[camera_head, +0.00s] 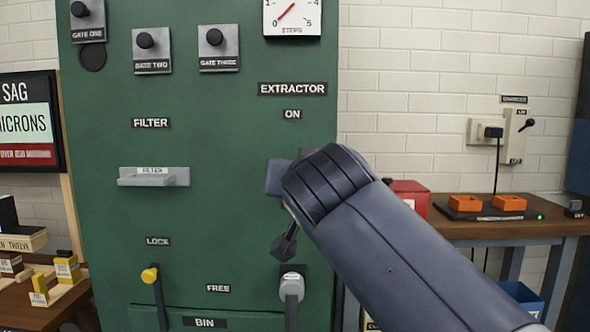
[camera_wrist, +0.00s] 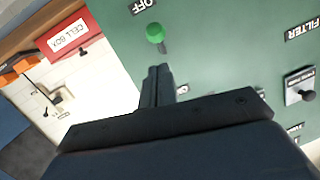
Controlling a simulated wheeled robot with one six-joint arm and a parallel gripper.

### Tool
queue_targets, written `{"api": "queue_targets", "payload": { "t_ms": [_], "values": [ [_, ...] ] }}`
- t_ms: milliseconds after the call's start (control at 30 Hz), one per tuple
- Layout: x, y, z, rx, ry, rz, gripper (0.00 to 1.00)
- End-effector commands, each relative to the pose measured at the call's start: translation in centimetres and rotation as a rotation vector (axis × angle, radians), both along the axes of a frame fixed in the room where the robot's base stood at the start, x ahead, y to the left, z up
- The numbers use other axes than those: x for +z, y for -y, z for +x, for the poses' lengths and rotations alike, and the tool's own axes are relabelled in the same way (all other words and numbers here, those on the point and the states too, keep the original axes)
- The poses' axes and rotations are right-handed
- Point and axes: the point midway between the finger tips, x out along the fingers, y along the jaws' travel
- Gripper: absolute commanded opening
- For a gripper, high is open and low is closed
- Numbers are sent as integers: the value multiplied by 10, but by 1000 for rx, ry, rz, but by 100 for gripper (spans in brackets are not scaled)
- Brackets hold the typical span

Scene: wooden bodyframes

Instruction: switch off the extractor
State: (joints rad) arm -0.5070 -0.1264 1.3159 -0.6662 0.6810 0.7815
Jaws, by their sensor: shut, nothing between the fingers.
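The green panel (camera_head: 230,160) bears the EXTRACTOR label (camera_head: 292,89) with ON beneath it. In the head view my arm covers the extractor lever and my fingertips. In the wrist view the panel appears turned about, and the lever's green knob (camera_wrist: 155,33) lies close to the OFF label (camera_wrist: 145,6). Its short stem runs from the knob toward my fingers. My gripper (camera_wrist: 158,70) is shut and empty, on the ON side of the knob. A small gap shows between them in the picture; whether they touch cannot be told.
The gate three knob (camera_head: 214,37), filter handle (camera_head: 153,178), yellow-tipped lock lever (camera_head: 150,275) and a grey lever (camera_head: 291,284) sit on the same panel. A red cell box (camera_wrist: 75,35) and orange trays (camera_head: 465,203) stand on the right bench (camera_head: 500,229).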

Motion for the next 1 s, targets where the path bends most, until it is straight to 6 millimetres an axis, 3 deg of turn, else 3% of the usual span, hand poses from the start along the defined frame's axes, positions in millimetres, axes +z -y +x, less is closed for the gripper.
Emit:
{"api": "queue_targets", "payload": {
  "t_ms": [200,400,600,1000],
  "values": [
    [-3,3,-44,7,2,1,0],
    [-5,6,-75,7,1,1,0],
    [-6,8,-88,2,0,0,0],
    [-6,9,-90,1,-1,0,0]
  ]
}}
